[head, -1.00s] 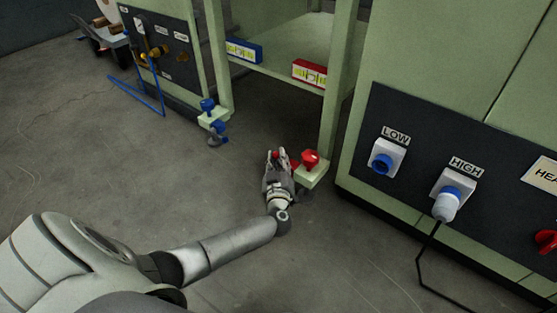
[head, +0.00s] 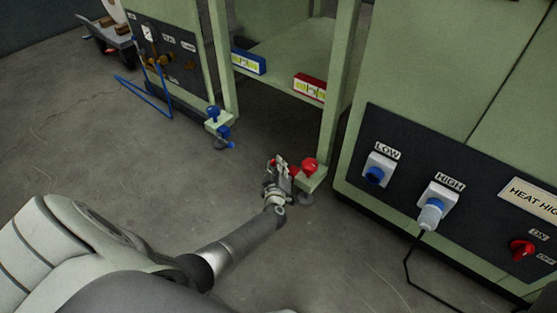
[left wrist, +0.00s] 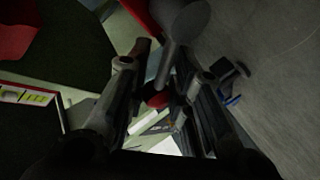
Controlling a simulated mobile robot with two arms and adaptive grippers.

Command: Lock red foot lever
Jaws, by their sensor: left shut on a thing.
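The red foot has a red knob (head: 309,165) on top of a pale green bracket (head: 314,181) at the bottom of the frame leg. My left gripper (head: 279,163) is low by the floor, just left of this knob. Bits of red show at its fingers. In the left wrist view, the gripper's fingers (left wrist: 158,88) are closed around a small red piece, the red foot lever (left wrist: 158,100), mostly hidden by the fingers. The red knob is probably the large red shape (left wrist: 14,30) at the upper left there. My right gripper is out of view.
A blue foot (head: 217,122) with its own lever stands further back left. Red (head: 310,88) and blue (head: 248,62) level boxes sit on the frame's rail. A panel with LOW and HIGH sockets and a plugged cable (head: 430,215) stands at the right.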

